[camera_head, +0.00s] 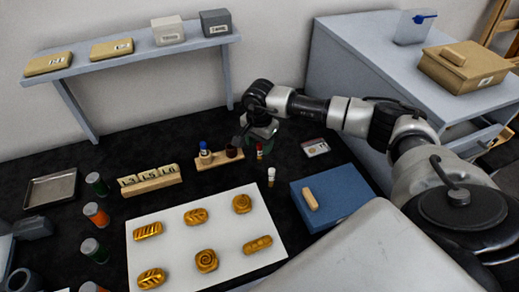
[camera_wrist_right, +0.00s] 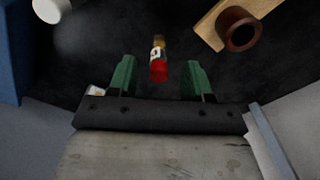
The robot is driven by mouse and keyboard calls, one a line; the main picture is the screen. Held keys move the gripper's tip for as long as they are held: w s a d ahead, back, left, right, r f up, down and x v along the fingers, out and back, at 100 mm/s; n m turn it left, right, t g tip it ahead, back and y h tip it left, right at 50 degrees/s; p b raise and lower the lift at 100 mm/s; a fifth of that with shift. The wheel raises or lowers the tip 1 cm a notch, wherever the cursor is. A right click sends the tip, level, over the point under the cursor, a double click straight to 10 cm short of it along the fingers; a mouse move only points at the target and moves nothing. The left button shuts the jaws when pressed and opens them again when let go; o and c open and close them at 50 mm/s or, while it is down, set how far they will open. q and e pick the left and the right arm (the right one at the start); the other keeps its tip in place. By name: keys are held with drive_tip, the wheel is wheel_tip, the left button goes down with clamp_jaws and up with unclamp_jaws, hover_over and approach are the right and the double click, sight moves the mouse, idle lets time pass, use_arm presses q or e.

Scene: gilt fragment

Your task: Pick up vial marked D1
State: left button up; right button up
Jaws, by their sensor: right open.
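A small vial with a red cap (camera_head: 259,151) stands on the dark table top, below my right gripper (camera_head: 262,132). In the right wrist view the vial (camera_wrist_right: 158,62) shows a pale label with a dark mark that I cannot read for sure. It lies between the lines of the two green fingers of my right gripper (camera_wrist_right: 159,72), which are apart with nothing held. A white-capped vial (camera_head: 271,176) stands nearer the front; which vial is D1 cannot be read. My left gripper is not in view.
A wooden holder (camera_head: 217,160) with a blue-topped bottle (camera_head: 204,150) and a brown cup (camera_head: 231,152) stands just left of the red-capped vial. A white board (camera_head: 178,254) with gilt pieces and a blue box (camera_head: 335,193) lie in front. A card (camera_head: 315,148) lies to the right.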

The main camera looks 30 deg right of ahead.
sight(260, 153)
drive_tip(key=shift+f, duration=1.45)
clamp_jaws()
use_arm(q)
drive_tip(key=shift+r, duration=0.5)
use_arm(e)
drive_tip(key=shift+r, duration=0.1)
drive_tip(key=shift+r, duration=0.1)
